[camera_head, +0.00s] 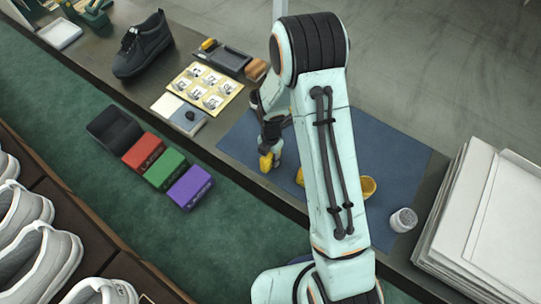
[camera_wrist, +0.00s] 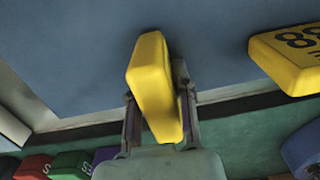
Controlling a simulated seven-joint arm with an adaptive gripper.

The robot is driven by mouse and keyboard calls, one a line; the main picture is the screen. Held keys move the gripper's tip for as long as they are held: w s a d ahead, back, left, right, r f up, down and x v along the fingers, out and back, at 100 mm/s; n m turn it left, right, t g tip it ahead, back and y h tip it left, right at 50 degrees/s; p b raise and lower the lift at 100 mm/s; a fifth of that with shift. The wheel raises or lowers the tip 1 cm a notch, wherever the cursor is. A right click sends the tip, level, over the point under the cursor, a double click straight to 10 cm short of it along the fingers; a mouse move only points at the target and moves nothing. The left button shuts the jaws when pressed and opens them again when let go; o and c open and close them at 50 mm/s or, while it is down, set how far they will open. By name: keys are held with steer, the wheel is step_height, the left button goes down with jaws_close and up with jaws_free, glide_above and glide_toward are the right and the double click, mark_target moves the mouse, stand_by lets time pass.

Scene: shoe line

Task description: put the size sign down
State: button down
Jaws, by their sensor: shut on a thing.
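My gripper (camera_head: 270,145) is shut on a yellow size sign (camera_head: 266,163) over the left front part of the blue mat (camera_head: 390,140). In the wrist view, the fingers of my gripper (camera_wrist: 158,112) press both sides of the sign (camera_wrist: 150,72), a thick block. I cannot tell whether it touches the mat. Another yellow sign (camera_wrist: 290,58) with dark digits lies on the mat at the right of the wrist view. In the head view, yellow pieces show on both sides of my arm, one at its right (camera_head: 368,187); the rest is hidden.
A black tray (camera_head: 115,130) and red (camera_head: 144,152), green (camera_head: 166,169) and purple (camera_head: 189,187) boxes stand beyond the bench's front edge. A sheet of round pieces (camera_head: 204,88) and a dark shoe (camera_head: 143,45) are left. A white-grey cylinder (camera_head: 403,219) and stacked white sheets (camera_head: 485,215) are right.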

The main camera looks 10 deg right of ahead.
steer(key=c, duration=0.9)
jaws_free()
steer(key=shift+f, duration=0.1)
steer(key=shift+c, duration=0.2)
step_height(320, 180, up, 12)
steer(key=shift+r, duration=0.1)
steer(key=s+r+m, duration=0.6)
steer(key=s+m, duration=0.4)
steer(key=m, duration=0.3)
steer(key=s+d+r+m, duration=0.1)
steer(key=s+r+m, duration=0.5)
steer(key=s+m, duration=0.5)
steer(key=shift+s+m+y, duration=0.15)
steer(key=shift+m+y, duration=0.25)
steer(key=shift+m, duration=0.5)
steer(key=shift+d, duration=0.1)
